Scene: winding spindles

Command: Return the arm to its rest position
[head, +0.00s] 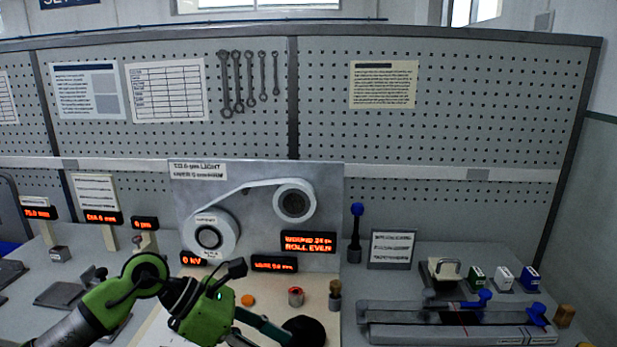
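My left arm comes in from the lower left, green with dark joints. Its gripper (262,329) is low in the middle of the head view, over the pale board in front of the winding panel. Its fingers point right and down, close to a black rounded thing (304,330). The lower finger is partly cut off by the frame's bottom edge, so I cannot tell whether the gripper is open or holds anything. My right gripper is not in view.
The grey winding panel (335,215) carries two white rolls (294,203) joined by a strip. An orange button (248,300), a red-topped part (296,297) and a brass-topped post (335,295) stand near the gripper. A long grey fixture (450,333) lies to the right.

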